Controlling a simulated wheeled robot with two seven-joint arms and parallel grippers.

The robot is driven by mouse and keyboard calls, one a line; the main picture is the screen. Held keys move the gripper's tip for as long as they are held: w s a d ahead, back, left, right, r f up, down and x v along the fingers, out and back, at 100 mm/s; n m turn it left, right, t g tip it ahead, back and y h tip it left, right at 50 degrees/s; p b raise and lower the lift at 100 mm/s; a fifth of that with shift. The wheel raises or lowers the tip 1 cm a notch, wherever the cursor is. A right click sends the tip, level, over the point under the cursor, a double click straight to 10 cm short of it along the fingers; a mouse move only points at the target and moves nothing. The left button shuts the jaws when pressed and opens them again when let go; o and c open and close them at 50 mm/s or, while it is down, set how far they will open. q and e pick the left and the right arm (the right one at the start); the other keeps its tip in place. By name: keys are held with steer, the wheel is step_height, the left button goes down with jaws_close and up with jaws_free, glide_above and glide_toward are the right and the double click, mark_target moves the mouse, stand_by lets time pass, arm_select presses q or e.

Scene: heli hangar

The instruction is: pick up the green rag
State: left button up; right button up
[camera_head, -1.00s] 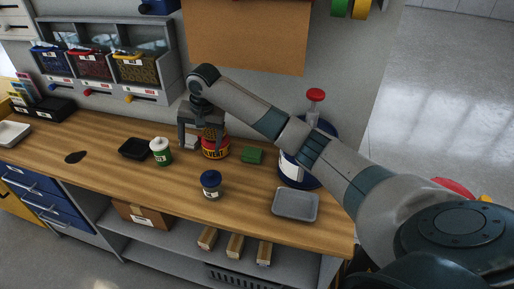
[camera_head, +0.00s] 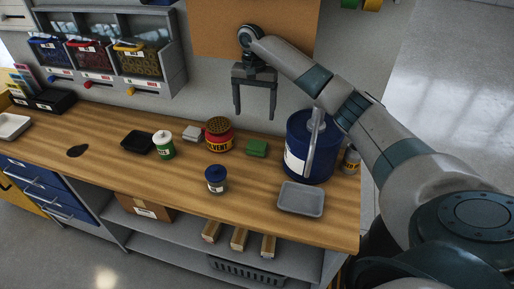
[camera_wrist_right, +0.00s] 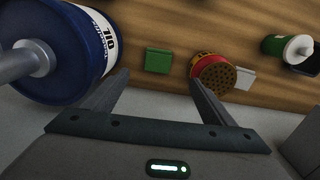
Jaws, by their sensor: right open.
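The green rag (camera_head: 257,148) is a small folded block lying on the wooden bench, between the red and yellow solvent can (camera_head: 219,136) and the big blue oil drum (camera_head: 304,150). In the right wrist view the rag (camera_wrist_right: 158,60) lies beyond the fingers, between the drum (camera_wrist_right: 58,45) and the can (camera_wrist_right: 213,72). My right gripper (camera_head: 255,115) is open and empty, fingers pointing down, above the bench and apart from the rag; its spread fingers also show in the right wrist view (camera_wrist_right: 158,92). My left gripper is not in view.
On the workbench (camera_head: 120,185) stand a green and white bottle (camera_head: 164,145), a blue jar (camera_head: 216,180), a black tray (camera_head: 138,142), a grey tray (camera_head: 300,199) and a folded light cloth or block (camera_head: 192,133). Bins (camera_head: 95,60) hang behind. Bare wood lies in front of the rag.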

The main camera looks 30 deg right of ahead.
steer(key=p, duration=0.4)
glide_above(256, 148)
steer(key=f, duration=0.9)
steer(key=shift+w+f, duration=0.2)
steer(key=shift+f, duration=0.6)
steer(key=shift+s+f+p, duration=0.15)
steer(key=shift+f+p, duration=0.45)
steer(key=shift+f, duration=0.1)
step_height(256, 148, down, 3)
steer(key=shift+p, duration=0.65)
steer(key=shift+f, duration=0.45)
steer(key=c, duration=1.1)
